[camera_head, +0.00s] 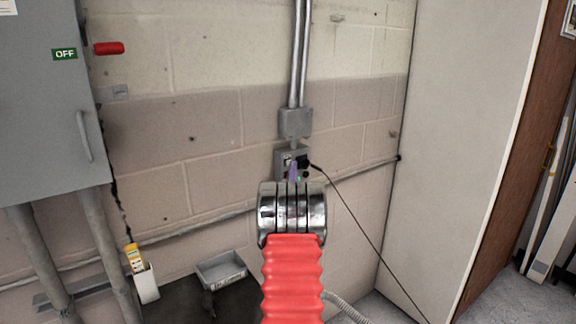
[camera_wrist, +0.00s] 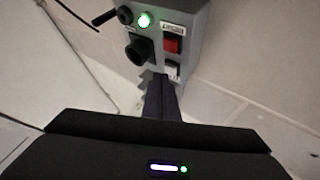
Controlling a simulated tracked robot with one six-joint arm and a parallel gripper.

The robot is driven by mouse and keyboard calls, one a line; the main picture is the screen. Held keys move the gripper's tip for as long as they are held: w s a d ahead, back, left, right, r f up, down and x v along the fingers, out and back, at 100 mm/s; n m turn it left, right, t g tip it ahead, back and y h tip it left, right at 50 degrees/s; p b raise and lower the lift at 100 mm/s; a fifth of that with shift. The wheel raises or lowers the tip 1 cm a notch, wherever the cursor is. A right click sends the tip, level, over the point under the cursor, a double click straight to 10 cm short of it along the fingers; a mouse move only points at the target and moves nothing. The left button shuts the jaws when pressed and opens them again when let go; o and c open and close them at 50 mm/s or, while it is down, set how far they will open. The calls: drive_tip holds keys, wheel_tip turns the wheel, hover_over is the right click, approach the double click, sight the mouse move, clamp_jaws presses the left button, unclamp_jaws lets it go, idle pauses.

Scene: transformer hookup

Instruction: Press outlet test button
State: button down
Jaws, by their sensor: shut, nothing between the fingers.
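A grey outlet box (camera_head: 280,152) is fixed to the block wall below a conduit; it also shows in the wrist view (camera_wrist: 203,45). The lettering is too small to read. My gripper (camera_wrist: 161,78) is shut and empty, with its tips close to the face beside the pale button. I cannot tell whether they touch it. In the head view my gripper (camera_head: 293,172) partly covers the box.
A black cord (camera_head: 350,215) runs from the box down to the right. A grey cabinet (camera_head: 45,120) marked OFF with a red handle (camera_head: 109,48) stands at left. A pale panel (camera_head: 460,120) stands at right. A grey tray (camera_head: 222,269) and a yellow-topped holder (camera_head: 136,259) are low at left.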

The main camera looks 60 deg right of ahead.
drive_tip(key=shift+w+d, duration=0.15)
drive_tip(key=shift+w, duration=0.25)
idle(0.7)
drive_tip(key=shift+s, duration=0.1)
drive_tip(key=shift+s+a, duration=0.4)
drive_tip(key=shift+s, duration=0.25)
idle(0.3)
drive_tip(key=shift+s+a, duration=0.35)
drive_tip(key=shift+s, duration=0.4)
drive_tip(key=shift+s+a, duration=0.4)
drive_tip(key=shift+s, duration=0.35)
drive_tip(key=shift+s+a, duration=0.35)
drive_tip(key=shift+s, duration=0.4)
